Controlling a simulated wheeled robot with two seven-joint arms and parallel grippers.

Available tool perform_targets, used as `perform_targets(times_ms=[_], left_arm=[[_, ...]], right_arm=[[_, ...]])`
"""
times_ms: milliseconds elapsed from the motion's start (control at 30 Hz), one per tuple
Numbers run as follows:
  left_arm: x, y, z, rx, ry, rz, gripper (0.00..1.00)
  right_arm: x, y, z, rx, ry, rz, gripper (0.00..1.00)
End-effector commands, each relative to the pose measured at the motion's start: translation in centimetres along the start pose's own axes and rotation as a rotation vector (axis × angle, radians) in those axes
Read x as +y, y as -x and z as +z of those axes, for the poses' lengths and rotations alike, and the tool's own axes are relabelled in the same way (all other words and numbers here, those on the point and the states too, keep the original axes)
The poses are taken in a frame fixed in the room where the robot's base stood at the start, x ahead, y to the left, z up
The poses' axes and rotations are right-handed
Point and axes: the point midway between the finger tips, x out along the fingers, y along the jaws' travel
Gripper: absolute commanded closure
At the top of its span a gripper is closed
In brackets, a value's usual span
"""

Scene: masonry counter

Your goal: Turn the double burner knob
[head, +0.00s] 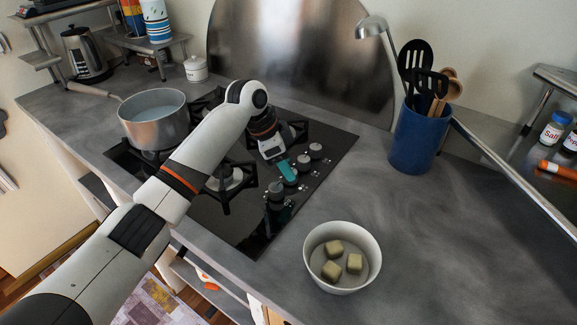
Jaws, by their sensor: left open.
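The black glass cooktop (222,218) is set in the grey counter, with a row of silver knobs along its right side. The far knobs, such as this one (315,150), show clearly. The nearer knobs are partly hidden by my gripper or dark against the glass, and I cannot tell which one is the double burner knob. My left gripper (286,172) is open and points down over the knob row, with a teal part showing beside the knobs. I cannot tell whether it touches a knob. My right gripper is out of view.
A steel pot (155,128) stands on the back left burner. A white bowl (318,242) with pale cubes stands right of the cooktop's near corner. A blue utensil holder (417,138) is behind it. The counter right of the bowl is clear.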

Motion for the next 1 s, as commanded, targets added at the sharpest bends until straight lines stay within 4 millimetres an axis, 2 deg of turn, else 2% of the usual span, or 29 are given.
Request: perform_targets(times_ms=[200,500,567,800,1000], left_arm=[[0.0,-2.0,0.0,0.001,0.001,0.001,0.46],[0.0,-2.3,0.0,0.000,0.001,0.002,0.46],[0.0,-2.3,0.0,0.000,0.001,0.002,0.53],[0.0,-2.2,0.0,0.000,0.001,0.002,0.91],[0.0,-2.1,0.0,0.000,0.012,0.006,0.92]], right_arm=[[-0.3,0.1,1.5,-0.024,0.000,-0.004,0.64],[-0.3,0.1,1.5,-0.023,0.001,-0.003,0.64],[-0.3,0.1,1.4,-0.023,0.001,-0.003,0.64],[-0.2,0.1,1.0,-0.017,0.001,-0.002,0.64],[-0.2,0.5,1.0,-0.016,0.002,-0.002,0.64]])
